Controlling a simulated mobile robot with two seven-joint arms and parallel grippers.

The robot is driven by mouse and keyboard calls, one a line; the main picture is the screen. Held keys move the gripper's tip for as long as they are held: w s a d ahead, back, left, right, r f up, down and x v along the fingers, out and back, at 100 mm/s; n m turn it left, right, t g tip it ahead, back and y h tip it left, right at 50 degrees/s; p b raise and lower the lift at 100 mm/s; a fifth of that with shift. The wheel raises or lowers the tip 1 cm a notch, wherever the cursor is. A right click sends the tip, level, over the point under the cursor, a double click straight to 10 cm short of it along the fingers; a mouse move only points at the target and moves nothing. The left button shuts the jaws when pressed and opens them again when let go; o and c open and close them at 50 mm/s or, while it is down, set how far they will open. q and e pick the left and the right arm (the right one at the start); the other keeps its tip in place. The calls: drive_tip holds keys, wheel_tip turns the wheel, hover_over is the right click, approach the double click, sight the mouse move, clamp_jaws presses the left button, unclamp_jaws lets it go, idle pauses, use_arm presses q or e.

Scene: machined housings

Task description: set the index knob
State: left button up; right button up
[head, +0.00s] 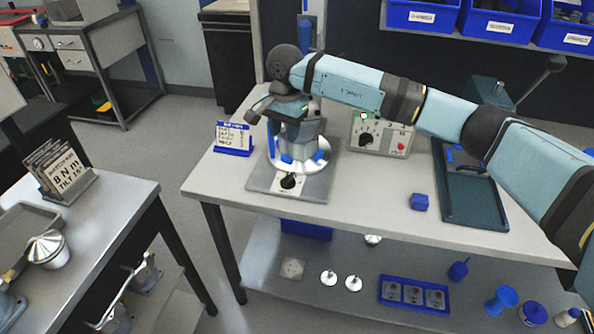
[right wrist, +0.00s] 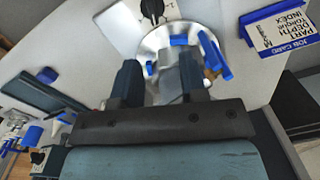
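The fixture has a grey baseplate (head: 262,181) with a black pointer knob (head: 288,181) at its front edge. That knob also shows at the top of the right wrist view (right wrist: 152,9). Behind it a round silver plate (head: 316,167) with blue clamps carries a grey machined housing (head: 298,141). My right gripper (head: 279,112) is above the housing, away from the knob. In the right wrist view its two dark fingers (right wrist: 161,75) are apart, with the plate beyond them; I see nothing clearly gripped. My arm partly hides the housing. My left gripper is not in view.
A blue job card stand (head: 233,139) is left of the fixture. A control box (head: 382,135) with a dial and red button is behind right. The table's front middle is clear.

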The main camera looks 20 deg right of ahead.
sight(289, 175)
drive_tip(key=shift+h, duration=0.3)
drive_tip(key=f, duration=0.9)
drive_tip(key=f+p, duration=0.1)
drive_tip(key=f, duration=0.4)
drive_tip(key=shift+s+d, duration=0.2)
drive_tip(key=shift+d, duration=0.1)
clamp_jaws()
